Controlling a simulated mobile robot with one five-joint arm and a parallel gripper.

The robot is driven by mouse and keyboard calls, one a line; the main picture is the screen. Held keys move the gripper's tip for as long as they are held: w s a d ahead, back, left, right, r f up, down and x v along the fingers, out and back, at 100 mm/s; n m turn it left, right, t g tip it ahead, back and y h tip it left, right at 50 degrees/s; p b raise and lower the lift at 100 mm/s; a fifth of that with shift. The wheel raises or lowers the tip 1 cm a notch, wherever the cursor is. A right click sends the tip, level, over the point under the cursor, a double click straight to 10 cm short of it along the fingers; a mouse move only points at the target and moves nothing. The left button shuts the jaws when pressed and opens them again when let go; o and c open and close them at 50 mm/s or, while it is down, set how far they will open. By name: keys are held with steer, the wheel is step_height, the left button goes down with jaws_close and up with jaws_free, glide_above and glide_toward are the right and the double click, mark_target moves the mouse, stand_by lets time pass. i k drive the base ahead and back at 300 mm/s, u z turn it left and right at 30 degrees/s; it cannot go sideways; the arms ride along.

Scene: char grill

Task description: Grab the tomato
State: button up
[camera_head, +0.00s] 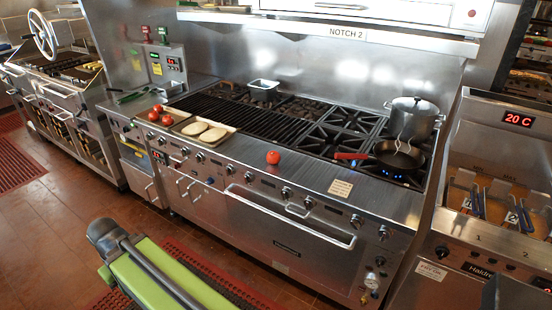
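A single red tomato (273,157) sits on the steel front ledge of the grill range, near the middle, with clear space around it. A small cluster of red tomatoes (154,115) sits farther left, beside a tray. A green and grey part of my own body (160,275) shows at the bottom left, well short of the range. My gripper is not visible, so I cannot tell where it is relative to the tomatoes.
A tray with pale patties (230,130) lies left of the single tomato. A black pan (398,161) with a red handle sits over a blue flame at the right, with a steel pot (412,119) behind it. Fryers (496,185) stand far right. Floor in front is partly open.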

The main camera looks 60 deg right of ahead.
mark_target(274, 158)
steer(key=i, duration=0.95)
